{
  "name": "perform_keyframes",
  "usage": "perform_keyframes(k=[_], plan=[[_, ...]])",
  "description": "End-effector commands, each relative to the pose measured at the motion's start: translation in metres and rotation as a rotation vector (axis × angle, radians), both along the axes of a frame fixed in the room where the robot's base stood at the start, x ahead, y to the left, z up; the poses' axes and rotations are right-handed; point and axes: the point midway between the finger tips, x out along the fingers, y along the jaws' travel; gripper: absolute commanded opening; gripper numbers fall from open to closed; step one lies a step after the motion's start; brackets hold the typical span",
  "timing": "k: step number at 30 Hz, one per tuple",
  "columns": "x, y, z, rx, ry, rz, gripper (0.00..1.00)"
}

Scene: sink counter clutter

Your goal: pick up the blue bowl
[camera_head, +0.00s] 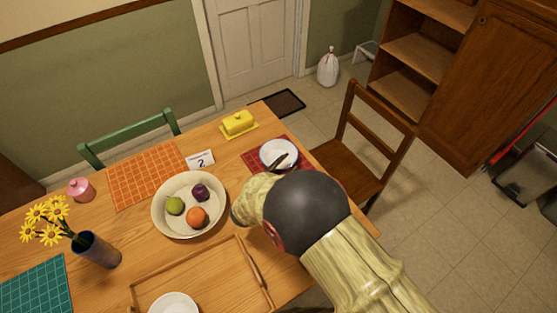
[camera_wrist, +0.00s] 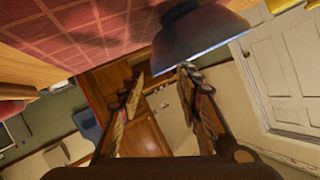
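The blue bowl (camera_wrist: 195,38) shows in the wrist view at the top, tilted in the picture, with its rim facing down toward my fingers. In the head view, a round dish with a pale inside (camera_head: 272,150) on the red placemat appears to be the same bowl. My gripper (camera_wrist: 162,78) is open, with its two fingers apart. Its right fingertip is close to the bowl's rim; I cannot tell if it touches. In the head view, a dark finger lies over the dish, and my arm hides most of the gripper.
The red placemat (camera_head: 252,160) lies near the table's right edge, with a wooden chair (camera_head: 352,150) beyond. A large fruit bowl (camera_head: 165,224), a wooden tray (camera_head: 150,285), a number card (camera_head: 201,160) and a yellow butter dish (camera_head: 238,122) stand nearby.

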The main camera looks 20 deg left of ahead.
Motion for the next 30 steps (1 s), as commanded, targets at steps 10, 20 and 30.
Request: perform_keyframes(k=[10,20,30], plan=[[0.040,-0.011,-0.020,0.000,0.001,-0.002,0.34],[0.041,-0.010,-0.018,0.001,0.000,0.001,0.29],[0.041,-0.011,-0.018,0.000,0.001,0.000,0.09]])
